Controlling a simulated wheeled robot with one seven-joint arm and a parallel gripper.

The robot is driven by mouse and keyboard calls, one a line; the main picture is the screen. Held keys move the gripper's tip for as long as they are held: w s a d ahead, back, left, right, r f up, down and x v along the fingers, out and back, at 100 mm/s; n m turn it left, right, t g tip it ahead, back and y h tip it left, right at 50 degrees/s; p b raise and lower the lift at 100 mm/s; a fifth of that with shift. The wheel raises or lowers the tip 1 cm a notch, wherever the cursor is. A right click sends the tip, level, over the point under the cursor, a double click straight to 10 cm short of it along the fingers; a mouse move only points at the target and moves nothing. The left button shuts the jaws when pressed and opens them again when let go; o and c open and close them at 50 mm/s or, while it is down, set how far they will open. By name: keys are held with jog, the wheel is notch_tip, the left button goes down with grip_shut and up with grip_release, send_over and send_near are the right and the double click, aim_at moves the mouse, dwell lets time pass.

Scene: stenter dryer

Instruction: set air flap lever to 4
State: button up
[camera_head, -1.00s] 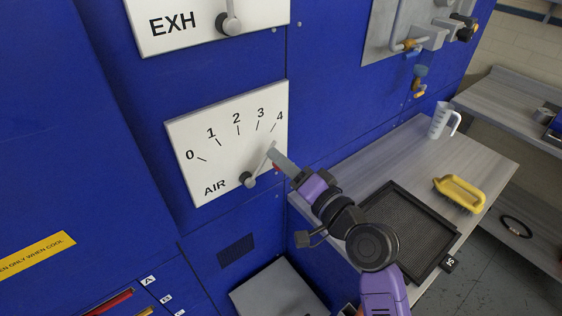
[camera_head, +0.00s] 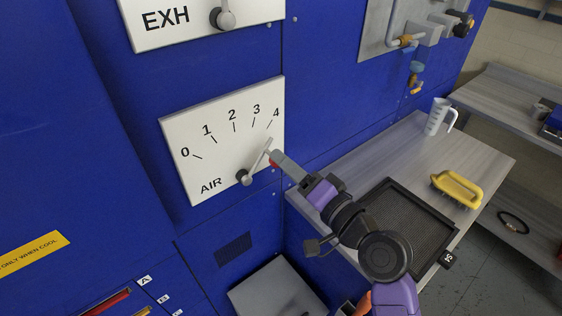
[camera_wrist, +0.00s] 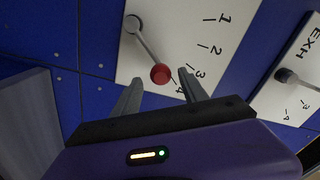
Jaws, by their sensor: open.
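The air flap lever (camera_head: 256,161) is on the white AIR plate (camera_head: 222,135), which is marked 0 to 4. Its rod runs from a dark pivot up and right, pointing close to the 4 mark. In the wrist view the lever's red knob (camera_wrist: 160,73) shows at the rod's end, near the 4. My gripper (camera_head: 272,154) is at the knob end of the lever. In the wrist view my gripper (camera_wrist: 160,90) is open, with one finger on either side of the knob's position. I cannot tell whether a finger touches the knob.
The EXH plate (camera_head: 190,20) with its own lever is above. A worktop (camera_head: 400,150) at right holds a black mesh filter (camera_head: 400,225), a yellow brush (camera_head: 457,188) and a measuring jug (camera_head: 438,117). A grey box top (camera_head: 275,290) lies below the AIR plate.

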jog(key=b+v, duration=0.1)
jog(key=v, duration=0.4)
dwell(0.4)
jog(key=w+d+r+t+h, duration=0.1)
jog(key=d+r+t+h, duration=0.1)
jog(key=d, duration=0.1)
jog(key=s+d+f+t+h, duration=0.1)
jog(key=s+d+f+h, duration=0.25)
jog(key=s, duration=0.25)
jog(key=s+d+f+t+h, duration=0.1)
jog(key=s+d+f+h, duration=0.25)
jog(key=s+d, duration=0.2)
jog(key=s+f+n+g, duration=0.2)
jog(key=s, duration=1.1)
jog(key=s+f+n+g+h, duration=0.1)
jog(key=s+f+n+g, duration=0.1)
jog(key=s, duration=1.1)
jog(key=shift+s+d+f+n, duration=0.25)
jog(key=shift+s+f+n, duration=0.1)
jog(key=shift+f+n, duration=0.4)
